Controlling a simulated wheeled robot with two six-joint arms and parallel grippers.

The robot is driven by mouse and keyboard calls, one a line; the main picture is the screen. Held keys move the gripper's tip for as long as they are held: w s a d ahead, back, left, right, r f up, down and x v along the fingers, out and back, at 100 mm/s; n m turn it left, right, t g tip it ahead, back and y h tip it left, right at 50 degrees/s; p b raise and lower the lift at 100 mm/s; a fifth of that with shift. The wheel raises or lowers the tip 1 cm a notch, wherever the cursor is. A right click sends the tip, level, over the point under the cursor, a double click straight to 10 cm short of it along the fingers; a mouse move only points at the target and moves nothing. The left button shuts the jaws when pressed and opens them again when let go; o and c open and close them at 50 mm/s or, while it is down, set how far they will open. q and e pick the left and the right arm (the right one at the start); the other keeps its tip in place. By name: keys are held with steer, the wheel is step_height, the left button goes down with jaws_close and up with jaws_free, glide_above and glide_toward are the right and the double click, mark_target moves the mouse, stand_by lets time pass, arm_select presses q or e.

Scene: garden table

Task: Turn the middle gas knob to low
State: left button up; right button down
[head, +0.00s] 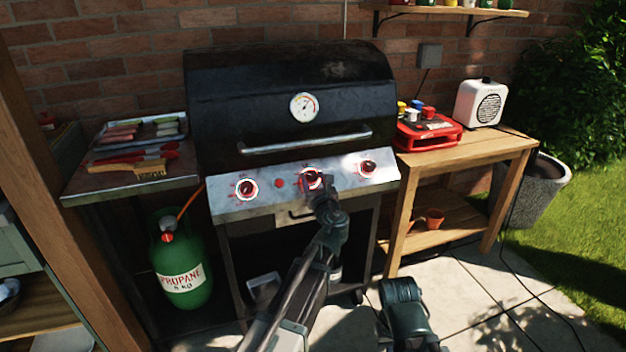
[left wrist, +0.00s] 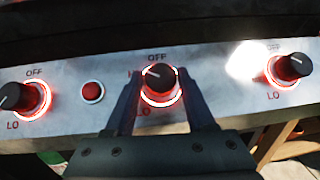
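The middle gas knob (left wrist: 161,84) is black with a glowing red ring, OFF printed above it and LO below left. Its white pointer line is toward the upper left, between OFF and the partly hidden mark on the left. In the head view the middle knob (head: 311,177) is on the grill's front panel. My left gripper (left wrist: 159,80) has one finger on each side of this knob, with slivers of the red ring showing between, so it looks open around the knob. Contact cannot be told. The right gripper is not in view; only part of my right arm shows.
The left knob (left wrist: 14,97) and right knob (left wrist: 291,68) flank the middle one; a red button (left wrist: 92,92) lies between left and middle. The black grill lid (head: 290,105) is closed, its handle (head: 305,143) above the knobs. A green propane bottle (head: 180,262) stands below left.

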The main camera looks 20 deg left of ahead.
arm_select(q)
jaws_close()
